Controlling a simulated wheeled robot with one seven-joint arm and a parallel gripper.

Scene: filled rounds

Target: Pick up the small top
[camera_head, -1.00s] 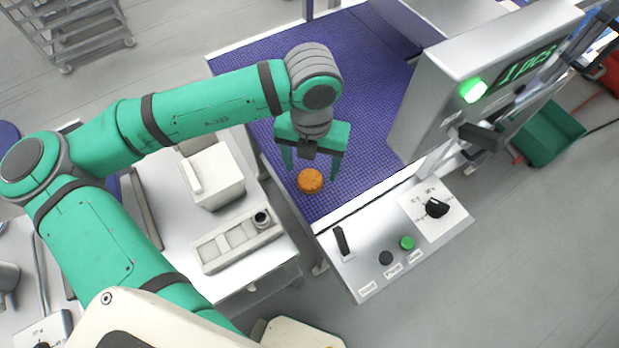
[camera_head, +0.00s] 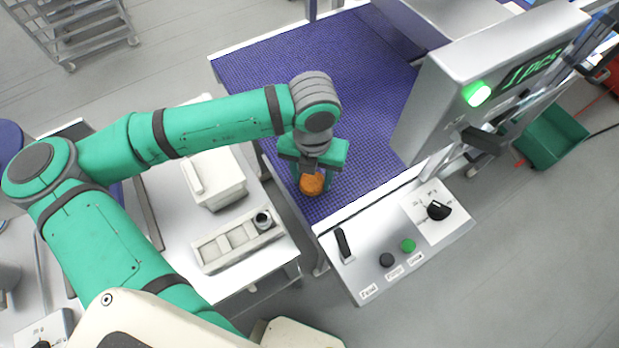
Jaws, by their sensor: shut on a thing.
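A small round orange-brown top (camera_head: 312,185) is on the blue mesh belt (camera_head: 340,75), near the belt's front left corner. My gripper (camera_head: 311,180) points down over it, with its green fingers on either side, shut on the top. The far side of the top is hidden by the gripper. I cannot tell whether the top still touches the belt.
A grey machine housing with a green lamp (camera_head: 477,95) stands to the right of the belt. A control panel (camera_head: 395,245) with knobs and buttons is in front. A white table (camera_head: 225,275) with a box (camera_head: 215,178) and tray (camera_head: 238,240) is left. The belt behind is clear.

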